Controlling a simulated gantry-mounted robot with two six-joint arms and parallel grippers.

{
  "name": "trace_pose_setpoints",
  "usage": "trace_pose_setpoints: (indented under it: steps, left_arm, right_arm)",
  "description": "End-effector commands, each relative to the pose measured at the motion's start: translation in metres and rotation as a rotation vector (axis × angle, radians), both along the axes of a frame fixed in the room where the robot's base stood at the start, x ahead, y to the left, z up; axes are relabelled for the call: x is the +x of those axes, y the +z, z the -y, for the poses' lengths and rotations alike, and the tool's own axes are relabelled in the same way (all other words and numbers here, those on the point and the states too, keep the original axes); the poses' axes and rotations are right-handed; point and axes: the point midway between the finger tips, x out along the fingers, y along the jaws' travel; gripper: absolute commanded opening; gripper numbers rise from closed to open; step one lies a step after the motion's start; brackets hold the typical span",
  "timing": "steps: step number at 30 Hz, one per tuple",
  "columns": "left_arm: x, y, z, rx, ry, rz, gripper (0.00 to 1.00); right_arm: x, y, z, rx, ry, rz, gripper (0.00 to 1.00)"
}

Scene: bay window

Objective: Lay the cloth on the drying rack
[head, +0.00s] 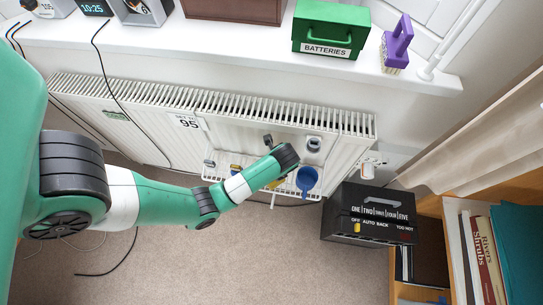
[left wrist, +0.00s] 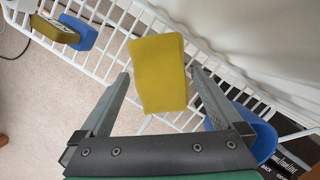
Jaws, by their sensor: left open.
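The white wire drying rack (head: 222,160) hangs on the front of the radiator; its bars also show in the left wrist view (left wrist: 108,62). A plain yellow piece (left wrist: 160,75), which looks like the folded cloth, lies over the rack bars between my left fingers. A bit of yellow (head: 276,184) shows beside my wrist in the head view. My left gripper (left wrist: 160,84) is open, one finger on each side of the yellow piece. I cannot tell whether the piece rests on the bars. In the head view my wrist hides the fingers. My right gripper is not in view.
A blue item (head: 307,179) is at the rack's right part. The radiator (head: 215,115) is behind; carpet is below.

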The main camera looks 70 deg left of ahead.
Motion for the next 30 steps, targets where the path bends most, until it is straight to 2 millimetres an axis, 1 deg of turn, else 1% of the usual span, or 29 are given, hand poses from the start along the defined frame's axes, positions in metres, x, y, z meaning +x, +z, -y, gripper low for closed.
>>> trace_pose_setpoints:
  steps: [1,5,9,13,15,18,30]
  left_arm:
    - [0.001,0.012,0.002,0.0,-0.001,0.002,1.0]
    - [0.003,0.043,0.008,0.001,-0.001,0.004,1.0]
    - [0.006,0.079,0.018,0.001,-0.003,0.003,1.0]
    - [0.007,0.104,0.025,-0.001,-0.001,0.002,1.0]
    - [0.008,0.111,0.028,0.0,-0.001,0.0,1.0]
    - [0.008,0.115,0.03,0.0,-0.001,0.0,1.0]
    - [0.009,0.114,0.03,0.0,0.0,0.001,1.0]
  right_arm:
    - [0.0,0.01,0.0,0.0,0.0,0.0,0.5]
    - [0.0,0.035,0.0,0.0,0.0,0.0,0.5]
    - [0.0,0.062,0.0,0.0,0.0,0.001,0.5]
    - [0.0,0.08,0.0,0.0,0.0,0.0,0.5]
    - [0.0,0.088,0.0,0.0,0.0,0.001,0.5]
    - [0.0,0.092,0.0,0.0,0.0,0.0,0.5]
    - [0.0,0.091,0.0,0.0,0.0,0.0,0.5]
